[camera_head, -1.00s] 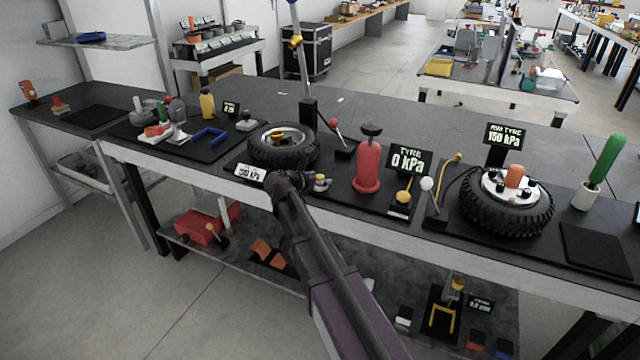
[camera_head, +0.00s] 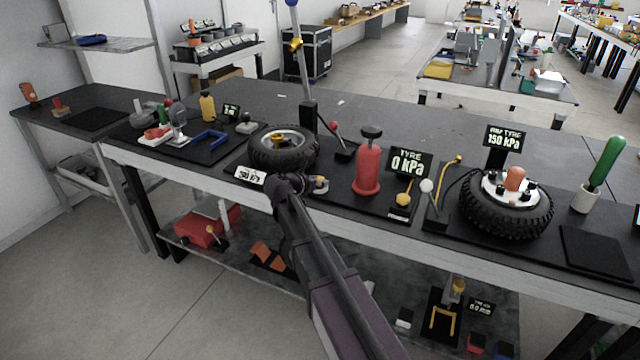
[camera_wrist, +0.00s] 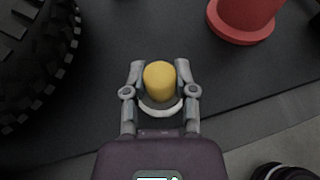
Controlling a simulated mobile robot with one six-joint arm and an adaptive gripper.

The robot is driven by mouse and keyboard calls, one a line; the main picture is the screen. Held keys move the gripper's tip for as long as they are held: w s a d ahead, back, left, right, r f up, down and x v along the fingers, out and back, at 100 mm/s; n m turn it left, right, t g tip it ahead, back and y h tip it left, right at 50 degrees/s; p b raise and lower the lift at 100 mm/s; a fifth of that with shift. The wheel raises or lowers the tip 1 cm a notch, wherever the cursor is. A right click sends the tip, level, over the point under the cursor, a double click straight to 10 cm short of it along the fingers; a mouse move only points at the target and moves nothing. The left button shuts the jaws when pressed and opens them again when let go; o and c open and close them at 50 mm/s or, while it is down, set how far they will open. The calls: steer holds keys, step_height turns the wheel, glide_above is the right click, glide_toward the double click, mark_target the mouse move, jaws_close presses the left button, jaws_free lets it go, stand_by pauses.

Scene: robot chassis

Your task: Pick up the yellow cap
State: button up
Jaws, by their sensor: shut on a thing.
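The yellow cap (camera_wrist: 159,80) is a short rounded cylinder, seen from above in the wrist view. My gripper (camera_wrist: 160,72) has one grey finger on each side of it and is shut on it. A pale curved rim shows just below the cap in the wrist view; I cannot tell what it belongs to. In the head view my gripper (camera_head: 319,184) is low over the front part of the bench, between the left tyre and the red cylinder. The cap is small there and mostly hidden by the fingers. I cannot tell whether it touches the bench.
The red cylinder (camera_head: 367,168) stands close right. A yellow knob (camera_head: 403,199) and another tyre (camera_head: 477,205) are farther right. The bench's front edge is close by.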

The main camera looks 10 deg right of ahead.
mark_target(320, 178)
steer(key=shift+r, duration=0.1)
step_height(320, 178, up, 3)
steer(key=p, duration=0.3)
steer(key=s+a+r+p, duration=0.1)
steer(key=s+a, duration=0.1)
steer(key=s, duration=0.5)
steer(key=s+a+p, duration=0.1)
steer(key=s+a, duration=0.1)
steer(key=s, duration=0.6)
steer(key=shift+s+r, duration=0.25)
steer(key=shift+r, duration=0.15)
